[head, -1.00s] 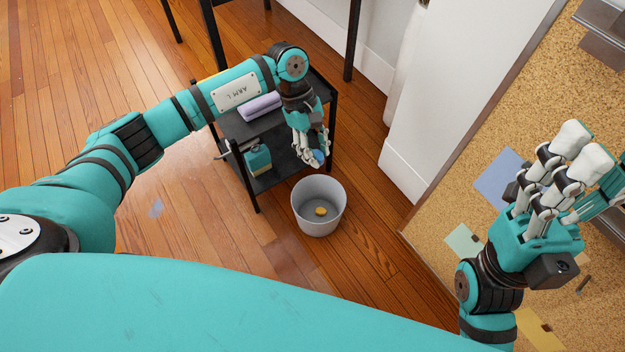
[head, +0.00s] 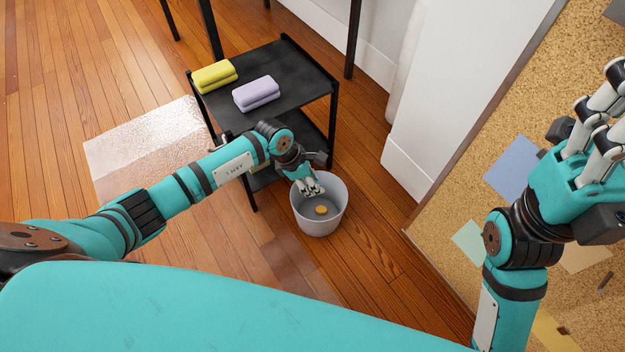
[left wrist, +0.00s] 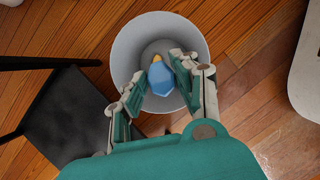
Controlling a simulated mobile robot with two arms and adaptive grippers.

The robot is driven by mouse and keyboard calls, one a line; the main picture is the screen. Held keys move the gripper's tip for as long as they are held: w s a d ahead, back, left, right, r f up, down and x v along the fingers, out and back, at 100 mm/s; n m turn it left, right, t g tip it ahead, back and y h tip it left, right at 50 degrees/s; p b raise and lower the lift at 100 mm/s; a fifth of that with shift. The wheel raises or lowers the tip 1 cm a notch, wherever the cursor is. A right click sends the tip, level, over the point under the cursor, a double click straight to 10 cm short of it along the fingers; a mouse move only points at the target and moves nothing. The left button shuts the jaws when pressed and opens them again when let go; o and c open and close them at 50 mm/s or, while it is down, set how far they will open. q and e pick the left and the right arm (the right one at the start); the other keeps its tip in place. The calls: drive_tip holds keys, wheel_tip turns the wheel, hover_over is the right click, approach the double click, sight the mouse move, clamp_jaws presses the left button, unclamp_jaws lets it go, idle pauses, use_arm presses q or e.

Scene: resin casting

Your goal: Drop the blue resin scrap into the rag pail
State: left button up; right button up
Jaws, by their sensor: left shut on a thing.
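The blue resin scrap (left wrist: 160,77) is between the fingers of my left gripper (left wrist: 155,85) in the left wrist view. The gripper is shut on it. The grey rag pail (left wrist: 127,47) lies beneath, its opening around the scrap in that view. In the head view my left gripper (head: 311,189) is tilted down over the far side of the pail (head: 320,228); the scrap is hidden there. A small yellow-orange piece (head: 321,210) lies in the pail. My right gripper (head: 606,112) is at the right edge, partly cut off, its opening unclear.
A black shelf cart (head: 290,75) stands behind the pail, with a yellow folded cloth (head: 214,75) and a lilac one (head: 256,94) on top. A cork board (head: 480,240) is at the right. A glossy patch (head: 145,145) lies on the wooden floor at left.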

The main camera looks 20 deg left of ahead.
use_arm(q)
drive_tip(key=shift+f, duration=0.4)
drive_tip(key=o, duration=1)
drive_tip(key=shift+r, duration=0.1)
drive_tip(key=v, duration=1.2)
